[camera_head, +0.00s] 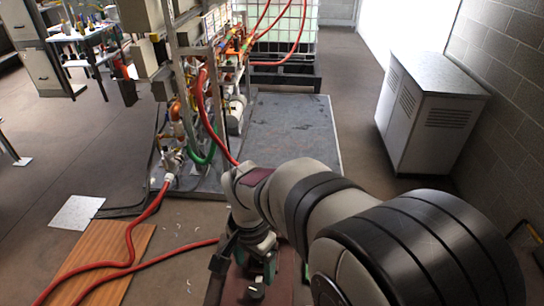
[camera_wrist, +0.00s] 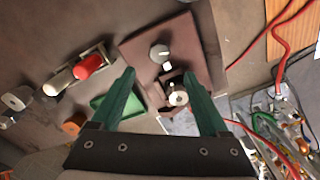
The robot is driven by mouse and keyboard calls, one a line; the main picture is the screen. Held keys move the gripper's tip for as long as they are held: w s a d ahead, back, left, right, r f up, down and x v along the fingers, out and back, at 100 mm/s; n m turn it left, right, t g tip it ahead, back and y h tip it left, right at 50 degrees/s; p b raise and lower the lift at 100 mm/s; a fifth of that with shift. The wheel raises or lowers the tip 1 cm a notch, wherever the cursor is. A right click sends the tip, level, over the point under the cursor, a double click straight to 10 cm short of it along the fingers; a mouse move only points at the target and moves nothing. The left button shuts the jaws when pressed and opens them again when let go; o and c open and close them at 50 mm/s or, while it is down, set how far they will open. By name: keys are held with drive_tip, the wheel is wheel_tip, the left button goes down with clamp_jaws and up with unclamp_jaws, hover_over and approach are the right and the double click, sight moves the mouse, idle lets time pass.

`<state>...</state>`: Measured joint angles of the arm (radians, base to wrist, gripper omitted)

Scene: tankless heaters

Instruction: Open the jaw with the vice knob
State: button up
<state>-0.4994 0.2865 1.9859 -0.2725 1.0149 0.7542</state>
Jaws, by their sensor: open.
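My gripper (camera_wrist: 159,73) is open, its two green fingers spread wide with nothing between their tips. It also shows from above in the head view (camera_head: 262,268). In the wrist view a small brown vice-like fixture (camera_wrist: 155,92) stands beyond and between the fingers. A round pale knob (camera_wrist: 178,99) sits on it, near the right finger. A second round whitish knob (camera_wrist: 159,53) lies farther up on the brown board (camera_wrist: 195,35). In the head view a pale-topped dark knob (camera_head: 257,291) shows just below the gripper. The jaw itself is too small to tell apart.
In the wrist view a red-ended part (camera_wrist: 88,66) and a green tray (camera_wrist: 108,104) lie left of the fixture. Red hoses (camera_head: 135,250) cross the floor at left. A pipe rack (camera_head: 195,100) stands behind. A grey cabinet (camera_head: 430,115) stands at right.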

sight(256, 290)
wheel_tip(256, 290, down, 11)
drive_tip(key=shift+r, duration=0.15)
clamp_jaws()
idle(0.4)
